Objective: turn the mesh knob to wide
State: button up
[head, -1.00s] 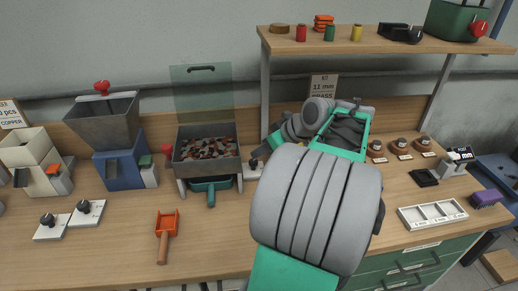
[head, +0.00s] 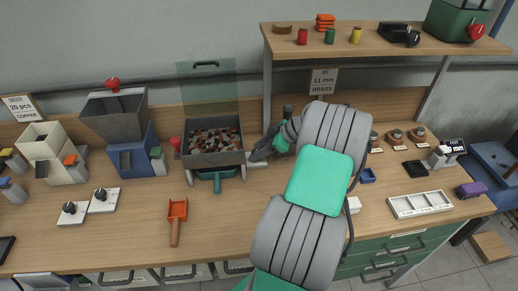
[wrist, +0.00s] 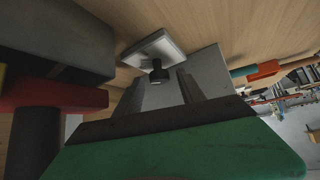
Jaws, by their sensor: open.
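In the wrist view, a black knob (wrist: 157,73) stands on a small pale plate (wrist: 152,49) on the wooden bench. My gripper (wrist: 163,88) is open, and its grey fingers point at this knob, which shows between their ends. I cannot tell whether they touch it. In the head view, my gripper (head: 262,152) is low beside the right side of the grey sieve box (head: 214,158), which holds brown and grey pieces. A pale plate (head: 257,165) shows just under it; the knob there is hidden. No setting marks are readable.
Two more black knobs on white plates (head: 70,208) (head: 100,196) sit at the left. An orange scoop (head: 177,212) lies in front of the sieve box. A blue hopper machine (head: 130,155) stands left of it. A shelf (head: 390,42) overhangs the right. The bench front is largely clear.

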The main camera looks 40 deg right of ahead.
grip_shut()
dwell(0.4)
jog(key=shift+b, duration=0.3)
jog(key=shift+f+m+h+b, duration=0.15)
jog(key=shift+m+h+b, duration=0.35)
jog(key=shift+m+b, duration=0.1)
jog(key=m+h+b, duration=0.1)
jog(key=m+t+h+b, duration=0.1)
jog(key=m+b, duration=0.1)
jog(key=shift+s+a, duration=0.1)
jog(key=shift+a, duration=0.1)
jog(key=shift+a+m+h+b, duration=0.2)
jog(key=shift+m+h+b, duration=1.3)
jog(key=shift+m+h, duration=0.65)
jog(key=shift+r+m, duration=0.2)
jog(key=shift+m, duration=0.15)
grip_release()
